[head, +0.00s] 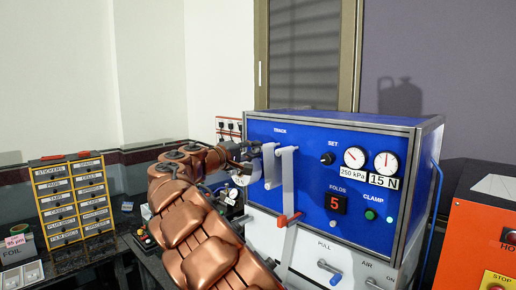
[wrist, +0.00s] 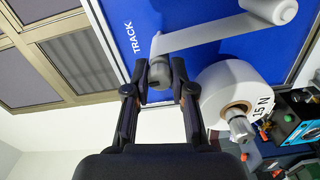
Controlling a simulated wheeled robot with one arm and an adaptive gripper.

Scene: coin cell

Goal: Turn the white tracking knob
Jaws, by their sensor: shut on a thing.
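A blue machine panel (head: 320,150) carries the label TRACK above my gripper (head: 250,152). In the wrist view, my gripper (wrist: 158,88) has one finger on each side of a short pale grey knob (wrist: 160,74) below the TRACK lettering. The fingers are shut on this knob. A white web strip (wrist: 205,36) runs from beside the knob to a white roller (wrist: 272,8). In the head view, my gripper and arm hide the knob.
A large white roll (wrist: 232,88) sits close beside the right finger. The panel also has a SET knob (head: 327,159), two gauges, a folds display (head: 336,203) and a green clamp button (head: 370,215). A yellow drawer cabinet (head: 75,198) stands at left, an orange box (head: 480,240) at right.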

